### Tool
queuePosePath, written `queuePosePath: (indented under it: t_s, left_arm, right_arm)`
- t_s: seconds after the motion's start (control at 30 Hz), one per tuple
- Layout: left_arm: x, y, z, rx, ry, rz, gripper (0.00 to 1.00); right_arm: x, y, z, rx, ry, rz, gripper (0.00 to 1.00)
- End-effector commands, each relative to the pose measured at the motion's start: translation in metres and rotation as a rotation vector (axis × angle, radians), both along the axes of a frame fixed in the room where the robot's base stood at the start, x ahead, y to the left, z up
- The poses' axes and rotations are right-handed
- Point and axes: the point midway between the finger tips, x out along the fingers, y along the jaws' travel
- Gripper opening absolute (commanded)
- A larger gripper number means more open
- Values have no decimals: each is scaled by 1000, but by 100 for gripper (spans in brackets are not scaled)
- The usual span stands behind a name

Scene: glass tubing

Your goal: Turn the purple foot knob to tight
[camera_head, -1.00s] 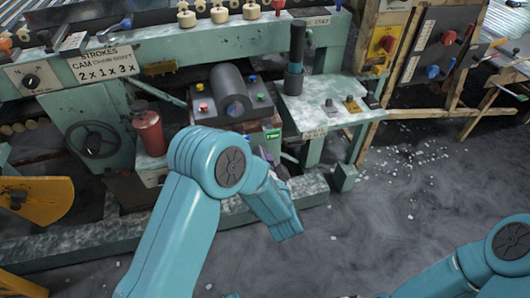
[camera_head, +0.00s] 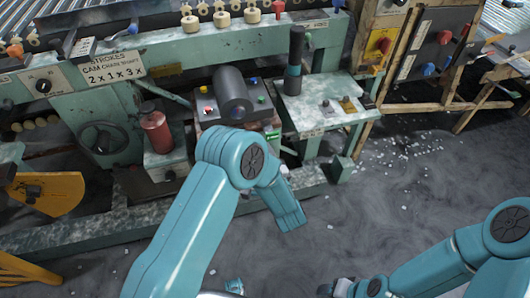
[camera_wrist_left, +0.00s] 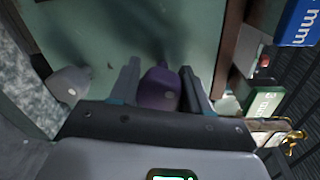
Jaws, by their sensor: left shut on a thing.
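The purple foot knob (camera_wrist_left: 158,90) shows in the left wrist view, in front of a pale green panel. My left gripper (camera_wrist_left: 161,84) is shut on it, with one finger on each side. In the head view my left arm reaches down to the low front of the green machine. There the arm hides the knob and the fingers. Any mark showing how tight the knob is cannot be made out. My right gripper (camera_head: 350,288) is low in the head view, cut by the bottom edge, and its fingers are not clear.
A grey rounded knob (camera_wrist_left: 68,84) is left of the purple one in the wrist view. A blue block (camera_wrist_left: 298,22) and a green box (camera_wrist_left: 262,102) are at right. A red canister (camera_head: 156,132) stands on the machine left of my arm. The floor at right has scattered bits.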

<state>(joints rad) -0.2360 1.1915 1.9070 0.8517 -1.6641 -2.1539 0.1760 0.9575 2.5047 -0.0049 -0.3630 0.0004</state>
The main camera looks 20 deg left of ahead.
Motion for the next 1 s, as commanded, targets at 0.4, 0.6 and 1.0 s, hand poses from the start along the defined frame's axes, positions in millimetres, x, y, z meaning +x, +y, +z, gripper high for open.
queuePosePath:
  t_s: [0.4,0.6,1.0]
  left_arm:
    - [1,0,3,287,189,2,16]
    - [1,0,3,376,249,2,16]
    - [1,0,2,445,295,2,16]
  right_arm:
    - [0,0,17,0,0,0,64]
    - [0,0,21,0,0,0,64]
    - [0,0,23,0,0,0,64]
